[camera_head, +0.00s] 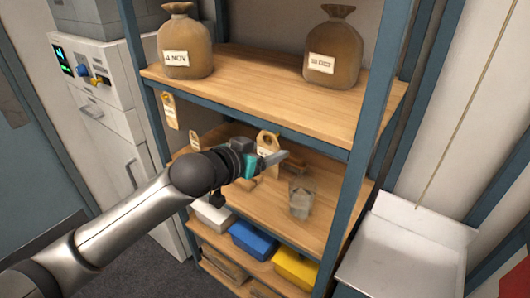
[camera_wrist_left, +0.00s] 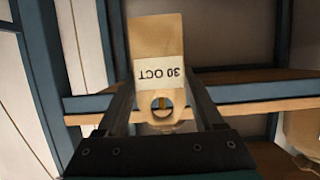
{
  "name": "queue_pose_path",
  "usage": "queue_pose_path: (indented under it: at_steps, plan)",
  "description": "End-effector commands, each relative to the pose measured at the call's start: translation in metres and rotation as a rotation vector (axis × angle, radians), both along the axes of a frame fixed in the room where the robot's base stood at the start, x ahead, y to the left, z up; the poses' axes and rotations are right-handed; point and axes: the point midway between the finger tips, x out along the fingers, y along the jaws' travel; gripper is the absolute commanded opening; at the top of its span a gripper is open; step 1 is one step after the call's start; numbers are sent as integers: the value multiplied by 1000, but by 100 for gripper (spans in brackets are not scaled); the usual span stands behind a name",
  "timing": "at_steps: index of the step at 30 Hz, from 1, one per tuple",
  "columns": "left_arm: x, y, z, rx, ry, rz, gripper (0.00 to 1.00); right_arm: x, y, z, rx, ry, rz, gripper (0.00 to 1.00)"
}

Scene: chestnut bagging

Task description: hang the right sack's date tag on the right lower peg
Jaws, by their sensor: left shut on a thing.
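The right sack (camera_head: 333,52) stands on the upper shelf; its label is too small to read. My left gripper (camera_head: 273,158) is below that shelf's front edge, shut on a tan date tag (camera_head: 267,140). In the left wrist view the tag (camera_wrist_left: 158,45) reads "30 OCT" upside down, with its round hole towards my gripper (camera_wrist_left: 163,108). A small brass-coloured bit shows through the hole; I cannot tell whether it is the right lower peg or whether it passes through. Another tag (camera_head: 169,110) hangs below the left sack (camera_head: 185,45), which is labelled "4 NOV". My right gripper is out of view.
The upper shelf board (camera_head: 255,85) lies just above my left gripper. A clear glass (camera_head: 301,198) stands on the lower shelf near its front. Blue (camera_head: 253,240) and yellow (camera_head: 295,267) bins sit below. A blue upright (camera_head: 352,190) bounds the right side.

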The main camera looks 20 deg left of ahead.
Motion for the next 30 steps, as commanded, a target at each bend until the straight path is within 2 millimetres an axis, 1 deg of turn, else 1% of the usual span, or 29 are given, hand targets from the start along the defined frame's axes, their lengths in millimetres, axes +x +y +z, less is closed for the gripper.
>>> queue_pose_path:
  at_steps: [7,20,30]
  plan:
    - [8,-3,-1,0,0,-1,29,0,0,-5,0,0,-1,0]
    - [17,-7,-9,0,0,0,29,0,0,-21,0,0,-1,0]
    - [20,-7,-13,-1,1,-1,29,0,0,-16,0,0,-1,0]
